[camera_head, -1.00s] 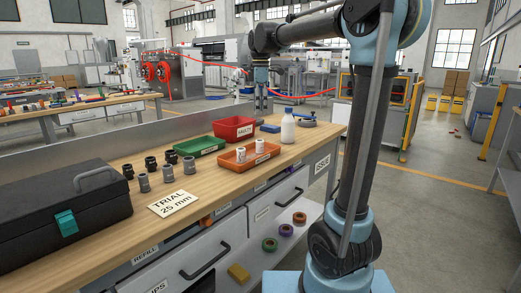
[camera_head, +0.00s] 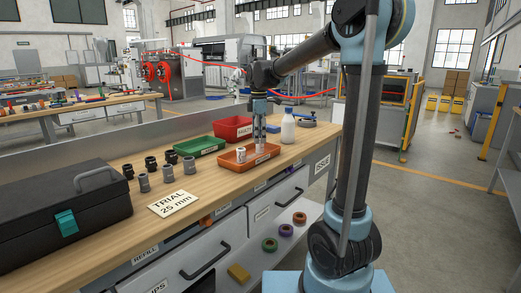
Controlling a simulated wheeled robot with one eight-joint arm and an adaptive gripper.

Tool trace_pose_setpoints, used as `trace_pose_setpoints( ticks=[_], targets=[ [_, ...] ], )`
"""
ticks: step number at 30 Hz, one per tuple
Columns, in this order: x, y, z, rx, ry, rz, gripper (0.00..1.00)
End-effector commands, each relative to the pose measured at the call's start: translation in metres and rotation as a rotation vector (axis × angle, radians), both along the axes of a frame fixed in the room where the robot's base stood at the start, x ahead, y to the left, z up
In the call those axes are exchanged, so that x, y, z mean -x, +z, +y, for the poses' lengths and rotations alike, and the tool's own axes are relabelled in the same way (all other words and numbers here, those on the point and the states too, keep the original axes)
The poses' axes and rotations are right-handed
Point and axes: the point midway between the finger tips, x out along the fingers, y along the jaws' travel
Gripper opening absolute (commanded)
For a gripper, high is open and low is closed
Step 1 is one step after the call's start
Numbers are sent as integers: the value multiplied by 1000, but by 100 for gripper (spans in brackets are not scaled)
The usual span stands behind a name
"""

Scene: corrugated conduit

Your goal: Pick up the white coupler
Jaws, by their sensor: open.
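An orange tray (camera_head: 229,165) stands on the bench and holds white couplers. One white coupler (camera_head: 241,154) stands upright in the left part of the tray, clear of my gripper. My gripper (camera_head: 260,148) points straight down over the right part of the tray, with open fingers at the spot of a second white coupler. The fingers largely hide that coupler, and I cannot tell whether they touch it.
A white bottle (camera_head: 288,126) stands close to the right of my gripper. A red bin (camera_head: 233,128) and a green tray (camera_head: 199,147) are behind and left of the orange tray. Several grey and black couplers (camera_head: 167,173) and a "TRIAL 25 mm" card (camera_head: 174,204) are farther left.

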Motion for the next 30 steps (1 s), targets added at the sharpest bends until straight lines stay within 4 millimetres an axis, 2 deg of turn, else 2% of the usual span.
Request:
trace_pose_setpoints(
  ticks=[5, 13, 23, 29, 30],
  targets=[
    [-3, -13, -1, 0, -1, 0, 51],
    [-6, -47, -3, 0, 0, 0, 51],
    [-6, -53, -3, 0, 0, 0, 51],
    [-6, -53, -3, 0, 0, 0, 17],
    [-6, -53, -3, 0, 0, 0, 16]
  ],
)
